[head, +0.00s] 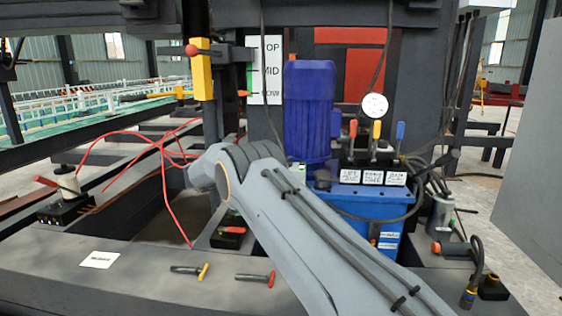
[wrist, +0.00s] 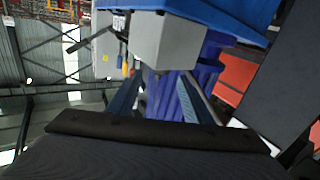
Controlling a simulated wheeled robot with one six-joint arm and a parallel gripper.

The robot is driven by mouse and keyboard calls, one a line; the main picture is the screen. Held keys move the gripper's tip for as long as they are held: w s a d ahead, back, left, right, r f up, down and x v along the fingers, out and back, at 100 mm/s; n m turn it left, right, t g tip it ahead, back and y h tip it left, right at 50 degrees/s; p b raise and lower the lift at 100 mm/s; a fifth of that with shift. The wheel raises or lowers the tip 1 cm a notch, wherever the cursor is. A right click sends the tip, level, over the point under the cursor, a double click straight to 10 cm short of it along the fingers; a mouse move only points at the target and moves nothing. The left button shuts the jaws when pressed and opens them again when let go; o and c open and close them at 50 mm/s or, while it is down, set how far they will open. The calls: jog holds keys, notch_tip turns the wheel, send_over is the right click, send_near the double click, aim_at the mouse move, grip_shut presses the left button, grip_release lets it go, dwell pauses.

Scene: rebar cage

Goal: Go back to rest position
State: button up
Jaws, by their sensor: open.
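My grey arm reaches from the bottom right of the head view up to a bent joint at the middle left. My gripper is hidden behind the arm there. In the wrist view its two fingers (wrist: 160,95) stand apart with nothing clearly held between them. Beyond the fingers, the wrist view shows a blue ribbed motor (wrist: 185,103) and a grey box (wrist: 165,40), tilted in the picture. In the head view the blue motor (head: 310,110) stands upright, right of the arm's bent joint.
A blue hydraulic unit (head: 365,203) with coloured levers (head: 377,130) and a gauge (head: 375,106) stands right of the arm. Red cables (head: 160,145) hang at left. T-handled tools (head: 254,278) lie on the dark front ledge (head: 130,285). A grey panel (head: 535,150) borders the right.

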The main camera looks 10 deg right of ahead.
jog(key=shift+s+a, duration=0.1)
jog(key=shift+a, duration=0.35)
